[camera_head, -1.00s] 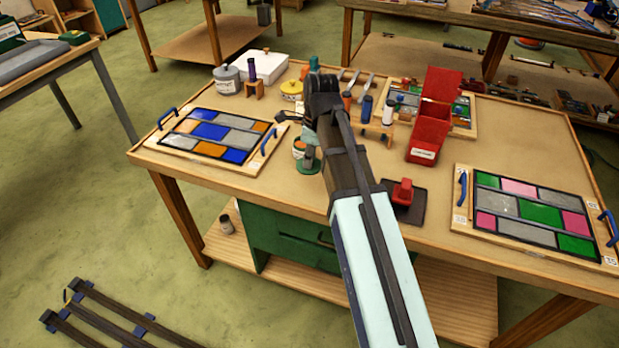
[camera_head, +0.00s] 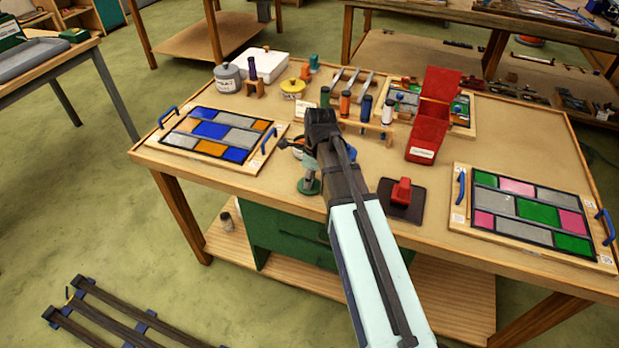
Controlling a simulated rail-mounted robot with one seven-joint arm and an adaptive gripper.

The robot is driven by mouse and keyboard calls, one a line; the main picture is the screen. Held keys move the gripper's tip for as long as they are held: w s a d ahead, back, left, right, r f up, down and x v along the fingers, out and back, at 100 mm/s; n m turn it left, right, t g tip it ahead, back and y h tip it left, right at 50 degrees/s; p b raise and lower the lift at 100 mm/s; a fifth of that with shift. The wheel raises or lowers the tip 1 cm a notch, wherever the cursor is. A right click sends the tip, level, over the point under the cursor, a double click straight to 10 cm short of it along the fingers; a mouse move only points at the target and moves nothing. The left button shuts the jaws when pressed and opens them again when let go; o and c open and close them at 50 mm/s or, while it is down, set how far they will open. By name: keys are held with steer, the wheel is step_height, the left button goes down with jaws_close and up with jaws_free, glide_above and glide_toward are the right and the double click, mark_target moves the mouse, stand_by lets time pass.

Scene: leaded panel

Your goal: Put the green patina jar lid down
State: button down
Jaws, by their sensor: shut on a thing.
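The green patina jar lid (camera_head: 308,187) shows as a small green disc near the table's front edge, just left of my arm. My gripper (camera_head: 309,169) is shut on it from above, with the disc below the fingertips. I cannot tell whether the lid touches the tabletop. The gripper is partly hidden by my own wrist. The open jar is largely hidden behind my wrist, so I cannot make it out clearly.
The worktable (camera_head: 240,185) holds a left glass panel (camera_head: 213,133), a right glass panel (camera_head: 530,210), a red box (camera_head: 425,140) and a red tool on a dark pad (camera_head: 401,197). A grey pot (camera_head: 228,80) and yellow-lidded pot (camera_head: 292,89) stand behind. Bare wood surrounds the lid's left side.

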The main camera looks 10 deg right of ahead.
mark_target(314, 185)
steer(key=c, duration=0.9)
jaws_free()
steer(key=shift+f, duration=0.1)
steer(key=r, duration=0.4)
steer(key=d+r+b, duration=0.1)
steer(key=r, duration=0.7)
steer(key=shift+s+d+r+b, duration=0.1)
steer(key=shift+s+d+b, duration=0.05)
steer(key=shift+s+b, duration=0.2)
